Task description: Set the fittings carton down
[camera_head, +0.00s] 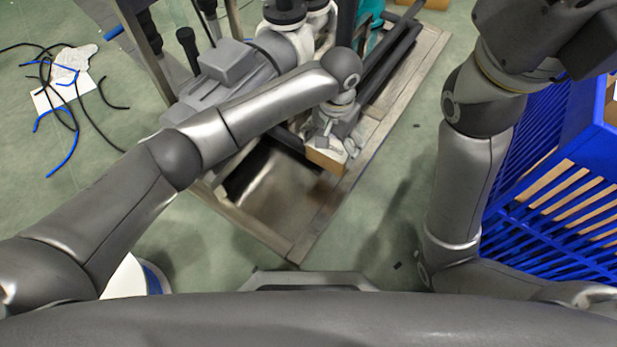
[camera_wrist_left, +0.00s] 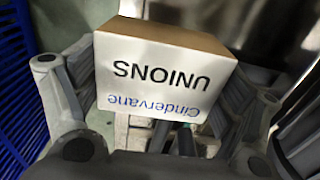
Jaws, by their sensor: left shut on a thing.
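The fittings carton (camera_head: 325,160) is a small brown box near the middle of the head view. In the left wrist view the carton (camera_wrist_left: 154,76) shows a white face printed "UNIONS" and "Cindervane", upside down, with a brown side above. My left gripper (camera_head: 334,141) is shut on it, with fingers on both sides of it in the wrist view. The carton is over the near part of a metal-framed stand (camera_head: 302,247). I cannot tell whether it touches anything below. My right arm rises at the right of the head view, and its fingertips do not show.
A blue slatted rack (camera_head: 560,215) and a blue bin (camera_head: 590,125) stand at the right. Machinery and dark bars fill the stand's far part. Cables and paper (camera_head: 75,65) lie on the green floor at the left. A shiny metal surface (camera_head: 280,195) lies inside the stand's frame.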

